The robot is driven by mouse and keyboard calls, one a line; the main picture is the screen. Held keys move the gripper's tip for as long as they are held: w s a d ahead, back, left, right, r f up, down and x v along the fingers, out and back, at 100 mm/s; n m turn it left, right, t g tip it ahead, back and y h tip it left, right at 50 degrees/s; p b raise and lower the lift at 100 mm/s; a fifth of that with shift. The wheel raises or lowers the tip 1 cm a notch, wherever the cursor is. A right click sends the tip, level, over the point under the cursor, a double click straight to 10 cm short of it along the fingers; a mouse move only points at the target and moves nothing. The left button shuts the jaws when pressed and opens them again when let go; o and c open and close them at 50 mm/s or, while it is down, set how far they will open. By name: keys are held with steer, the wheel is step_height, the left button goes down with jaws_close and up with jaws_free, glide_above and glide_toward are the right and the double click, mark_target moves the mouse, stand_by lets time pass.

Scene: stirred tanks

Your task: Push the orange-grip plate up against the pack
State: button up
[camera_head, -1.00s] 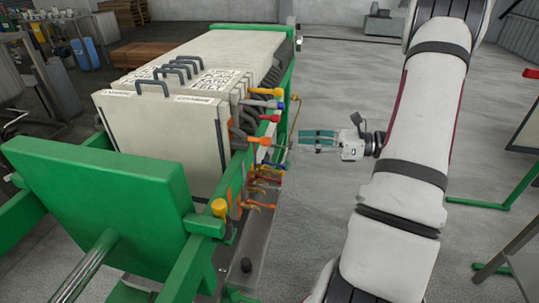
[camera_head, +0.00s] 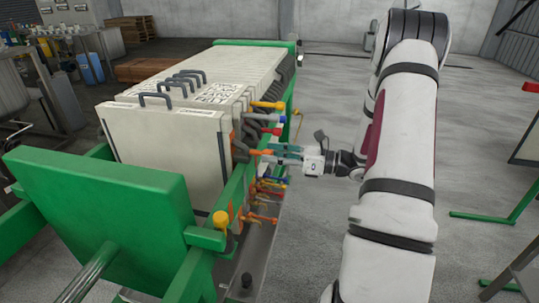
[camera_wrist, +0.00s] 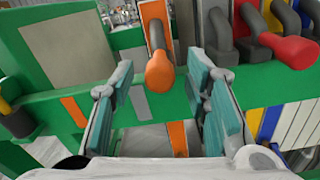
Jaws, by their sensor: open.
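The orange grip (camera_wrist: 163,70) sticks out from the side of its plate, over the green rail. In the head view the orange grip (camera_head: 259,152) is at the rail, and the pale plate (camera_head: 165,150) stands upright at the near end of the pack (camera_head: 235,75). In the wrist view a gap shows between the orange grip and the pack's grips. My gripper (camera_wrist: 160,85) is open, with one finger on each side of the orange grip and space on both sides. It also shows in the head view (camera_head: 280,154); contact with the grip is not visible.
A red grip (camera_wrist: 290,50) and several grey ones sit to the right in the wrist view. The green end block (camera_head: 105,210) stands at the near end.

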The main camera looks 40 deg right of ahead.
steer(key=shift+w+a, duration=0.4)
steer(key=shift+w, duration=0.1)
jaws_close()
steer(key=shift+w+d+b, duration=0.2)
steer(key=shift+w+d, duration=0.5)
steer(key=shift+d, duration=0.2)
steer(key=shift+w+d+b, duration=0.2)
steer(key=shift+w+d, duration=0.45)
steer(key=shift+d, duration=0.25)
jaws_free()
steer(key=shift+r, duration=0.1)
steer(key=v, duration=1.2)
steer(key=shift+a, duration=0.15)
steer(key=shift+s, duration=0.1)
